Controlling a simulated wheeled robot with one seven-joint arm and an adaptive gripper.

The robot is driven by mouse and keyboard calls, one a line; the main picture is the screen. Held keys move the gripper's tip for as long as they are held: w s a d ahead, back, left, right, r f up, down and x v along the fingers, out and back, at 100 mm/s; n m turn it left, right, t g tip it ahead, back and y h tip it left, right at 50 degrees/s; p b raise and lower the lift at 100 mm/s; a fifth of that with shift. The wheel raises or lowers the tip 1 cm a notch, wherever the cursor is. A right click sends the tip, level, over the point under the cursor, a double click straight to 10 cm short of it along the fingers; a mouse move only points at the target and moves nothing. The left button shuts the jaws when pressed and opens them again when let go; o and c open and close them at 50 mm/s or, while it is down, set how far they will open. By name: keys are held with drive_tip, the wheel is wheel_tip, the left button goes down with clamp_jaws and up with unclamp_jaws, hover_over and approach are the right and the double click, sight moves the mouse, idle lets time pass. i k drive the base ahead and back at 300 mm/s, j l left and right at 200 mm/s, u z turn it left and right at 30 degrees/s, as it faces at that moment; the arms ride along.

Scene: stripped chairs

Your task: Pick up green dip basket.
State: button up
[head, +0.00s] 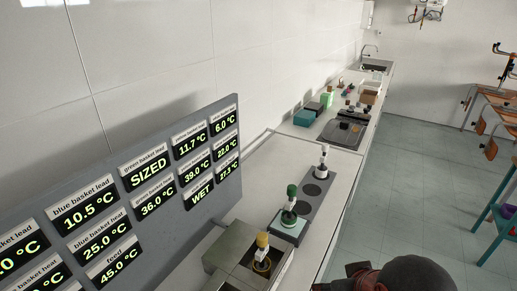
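A green-topped piece (291,191), which looks like the green dip basket, stands upright on the counter in the middle of the head view. It has a round green knob, a pale band and a dark lower part. It stands at a square, pale green-edged station (287,231); its lower end is partly hidden there. A dark rounded part of my arm shows at the bottom right edge, apart from the basket. My gripper's fingers do not show.
A yellow-topped piece (262,241) stands in a metal tank (228,248) nearer me. A white-topped piece (323,160) stands farther back on a grey strip with dark round spots (312,190). A display panel (190,240) rises at left. Floor (400,190) is open at right.

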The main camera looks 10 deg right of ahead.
sight(289, 218)
drive_tip(key=l, duration=0.55)
drive_tip(key=i+l+u, duration=0.15)
drive_tip(key=l, duration=0.4)
drive_tip(key=u, duration=1.5)
